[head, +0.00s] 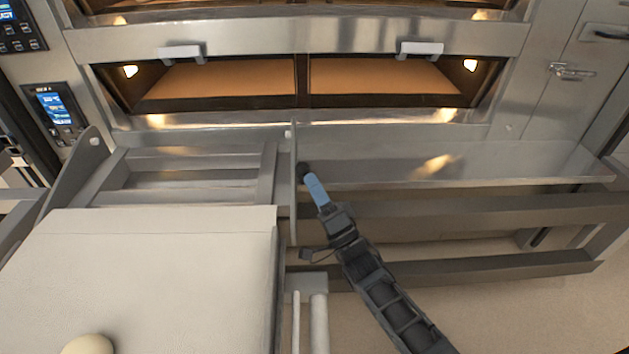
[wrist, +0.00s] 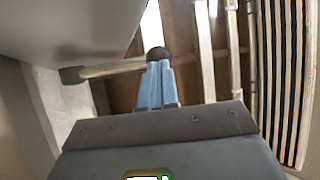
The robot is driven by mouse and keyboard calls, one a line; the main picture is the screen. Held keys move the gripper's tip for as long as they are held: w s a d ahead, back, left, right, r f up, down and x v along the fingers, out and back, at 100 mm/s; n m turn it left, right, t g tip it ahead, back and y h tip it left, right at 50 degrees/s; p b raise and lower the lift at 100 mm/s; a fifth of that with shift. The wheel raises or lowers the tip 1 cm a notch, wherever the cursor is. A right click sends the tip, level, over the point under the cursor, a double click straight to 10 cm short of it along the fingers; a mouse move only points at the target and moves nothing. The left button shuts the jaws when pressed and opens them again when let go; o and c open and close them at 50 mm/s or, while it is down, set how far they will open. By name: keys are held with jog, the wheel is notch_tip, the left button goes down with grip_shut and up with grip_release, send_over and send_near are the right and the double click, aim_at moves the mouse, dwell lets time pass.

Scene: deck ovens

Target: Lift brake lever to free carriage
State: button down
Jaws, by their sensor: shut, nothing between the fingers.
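The brake lever shows in the wrist view as a pale metal rod (wrist: 112,68) running from a dark pivot at left to a black ball knob (wrist: 155,54). In the head view only the black knob (head: 303,171) shows clearly, by the carriage's right side. My gripper (head: 313,184) has blue fingers that are shut and empty. In the wrist view the fingertips (wrist: 158,66) are right at the knob, overlapping the rod's end; I cannot tell whether they touch. The carriage (head: 150,265), with a cream top, stands at the lower left in the head view.
A deck oven with a lit glass window (head: 215,80) stands behind. A bare steel shelf (head: 460,165) and lower rails (head: 450,268) lie to the right. A pale round ball (head: 88,345) sits on the carriage top. Two upright posts stand beside the carriage's right edge.

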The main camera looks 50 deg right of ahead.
jog(key=w+d+r+m+g+p, duration=0.3)
jog(key=d+r+m+g+p, duration=0.1)
jog(key=p, duration=0.9)
jog(key=shift+w+d+r+m+g, duration=0.3)
jog(key=shift+r+m+g, duration=0.1)
jog(key=shift+r+g, duration=0.5)
jog(key=shift+f, duration=0.1)
